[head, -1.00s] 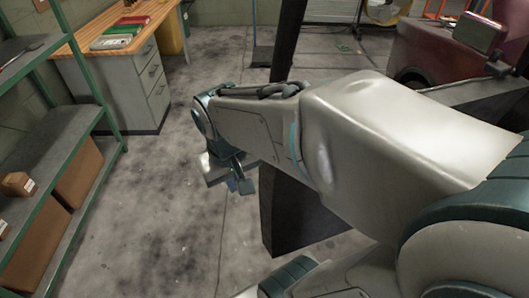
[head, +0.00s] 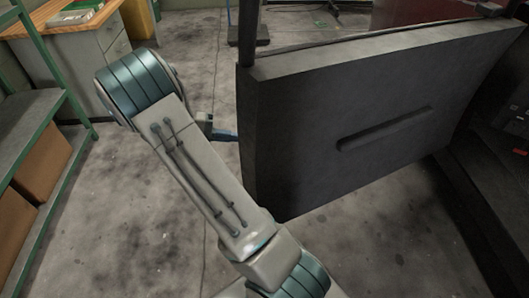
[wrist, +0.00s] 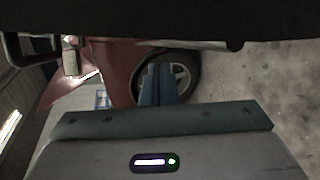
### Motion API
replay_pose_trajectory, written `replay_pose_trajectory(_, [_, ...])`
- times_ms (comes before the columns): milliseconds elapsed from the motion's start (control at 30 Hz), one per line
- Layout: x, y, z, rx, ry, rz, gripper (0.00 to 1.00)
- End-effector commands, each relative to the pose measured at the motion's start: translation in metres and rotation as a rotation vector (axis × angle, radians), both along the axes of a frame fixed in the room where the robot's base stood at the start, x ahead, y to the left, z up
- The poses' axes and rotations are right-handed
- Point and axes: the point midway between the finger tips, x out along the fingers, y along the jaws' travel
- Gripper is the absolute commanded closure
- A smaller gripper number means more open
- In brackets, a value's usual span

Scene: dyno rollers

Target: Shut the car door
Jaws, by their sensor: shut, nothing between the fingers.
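The car door (head: 300,150) stands open as a large dark panel in the head view, its inner face with a long armrest (head: 385,130) towards me. My gripper (head: 225,136) is at the left of the door's free edge, with its blue fingertips pointing at that edge. The rest of the gripper is partly hidden behind my arm. In the wrist view the blue fingers (wrist: 157,85) are together and empty. A dark surface (wrist: 150,18), likely the door, fills the top of that view. I cannot tell whether the fingertips touch the door.
Dark car interior (head: 495,170) is at the right. A green shelf (head: 45,105) with boxes and a desk (head: 85,55) stand at the left. Between them and the door the floor (head: 130,200) is clear. The wrist view shows a red car body (wrist: 112,70) with a wheel (wrist: 183,78).

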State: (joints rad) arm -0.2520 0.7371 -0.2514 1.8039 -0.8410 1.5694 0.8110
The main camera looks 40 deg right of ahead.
Motion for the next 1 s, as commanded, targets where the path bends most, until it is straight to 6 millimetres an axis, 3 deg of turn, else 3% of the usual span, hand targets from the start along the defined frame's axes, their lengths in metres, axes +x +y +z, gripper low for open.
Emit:
replay_pose_trajectory(33, [0.008,-0.001,-0.020,-0.063,0.015,0.013,1.00])
replay_pose_trajectory(100, [0.017,-0.003,-0.031,-0.141,0.024,0.030,1.00])
replay_pose_trajectory(400, [0.034,-0.007,-0.050,-0.296,0.031,0.073,1.00])
replay_pose_trajectory(567, [0.025,-0.025,-0.049,-0.297,0.031,0.071,1.00])
replay_pose_trajectory(933, [-0.009,-0.096,-0.048,-0.295,0.031,0.070,1.00])
replay_pose_trajectory(1000, [-0.019,-0.092,-0.047,-0.293,0.032,0.074,1.00])
